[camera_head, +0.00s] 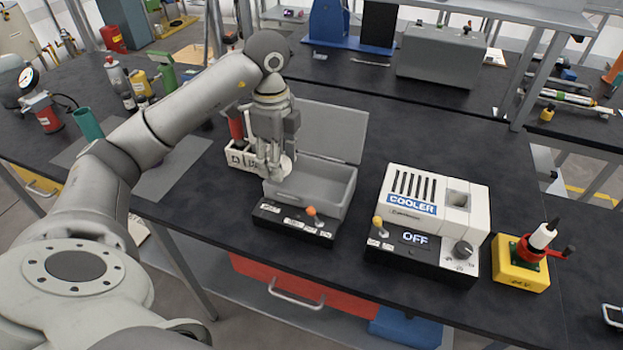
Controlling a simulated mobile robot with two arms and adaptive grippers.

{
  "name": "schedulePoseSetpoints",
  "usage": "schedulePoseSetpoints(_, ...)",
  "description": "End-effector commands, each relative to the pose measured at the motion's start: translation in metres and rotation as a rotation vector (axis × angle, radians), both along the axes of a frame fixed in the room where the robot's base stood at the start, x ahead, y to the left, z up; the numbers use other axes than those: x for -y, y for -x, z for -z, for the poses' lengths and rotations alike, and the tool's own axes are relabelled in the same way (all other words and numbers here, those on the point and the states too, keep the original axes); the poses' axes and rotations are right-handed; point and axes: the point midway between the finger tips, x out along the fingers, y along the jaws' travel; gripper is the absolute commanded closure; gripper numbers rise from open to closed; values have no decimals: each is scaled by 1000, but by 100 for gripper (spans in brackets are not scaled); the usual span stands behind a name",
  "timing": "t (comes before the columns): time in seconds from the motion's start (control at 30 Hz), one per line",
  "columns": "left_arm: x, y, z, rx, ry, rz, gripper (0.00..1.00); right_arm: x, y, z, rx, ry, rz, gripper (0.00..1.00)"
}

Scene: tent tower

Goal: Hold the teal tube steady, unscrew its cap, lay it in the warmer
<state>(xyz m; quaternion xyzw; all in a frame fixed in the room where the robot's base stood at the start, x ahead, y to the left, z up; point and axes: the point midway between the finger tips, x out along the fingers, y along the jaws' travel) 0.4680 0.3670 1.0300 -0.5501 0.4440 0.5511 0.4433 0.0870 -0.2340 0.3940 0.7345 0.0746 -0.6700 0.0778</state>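A teal tube (88,123) stands tilted at the left of the bench, partly behind my arm; I cannot make out a cap on it. A grey box with its lid open (335,190), on a black base with an orange-knobbed lever, stands at the middle; it may be the warmer, but its labels are too small to read. My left gripper (277,168) points down at the box's left end. A pale round shape shows at its fingertips; I cannot tell whether it is held. My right gripper is out of view.
A white cooler (461,207) reading OFF stands right of the grey box. A yellow-based red clamp (523,262) with a white, dark-topped piece is at the far right. A white rack (240,157) with a red tube stands behind my gripper. Bench behind the cooler is clear.

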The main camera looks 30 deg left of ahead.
Motion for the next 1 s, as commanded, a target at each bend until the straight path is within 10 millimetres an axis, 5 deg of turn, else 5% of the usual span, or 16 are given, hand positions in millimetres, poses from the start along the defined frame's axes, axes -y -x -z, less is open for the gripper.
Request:
schedulePoseSetpoints(0.1, 19, -24, 8, 0, 4, 3, 82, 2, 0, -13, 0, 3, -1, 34)
schedulePoseSetpoints(0.4, 37, -52, 56, 0, 0, 1, 82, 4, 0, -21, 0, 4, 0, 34)
schedulePoseSetpoints(0.8, 43, -61, 97, -1, 0, 2, 82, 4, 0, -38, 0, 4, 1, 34)
schedulePoseSetpoints(1.0, 42, -61, 102, 1, -1, 2, 82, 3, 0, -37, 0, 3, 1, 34)
